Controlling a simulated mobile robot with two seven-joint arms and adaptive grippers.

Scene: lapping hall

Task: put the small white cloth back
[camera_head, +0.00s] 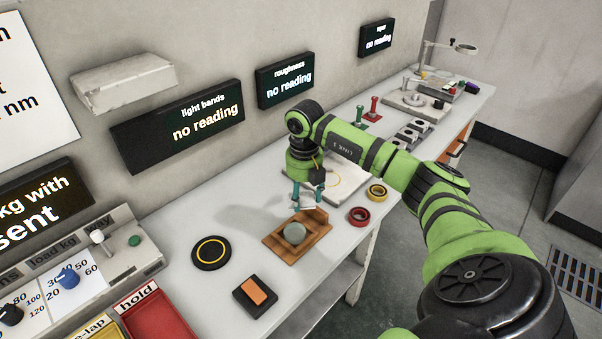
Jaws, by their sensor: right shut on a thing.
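My right gripper (308,198) reaches in from the right over the bench and points down. It is shut on a small whitish thing, which looks like the small white cloth (304,206), though it is small and partly hidden by the fingers. The gripper is just behind a brown wooden tray (271,241) that holds a round grey disc (295,233). A pale flat plate (345,192) lies behind the gripper, partly covered by it. I cannot tell whether the cloth touches the tray or the plate. My left gripper is not in view.
A red "hold" tray (162,315) and a dial panel (75,280) are at front left. The bench's left middle is clear.

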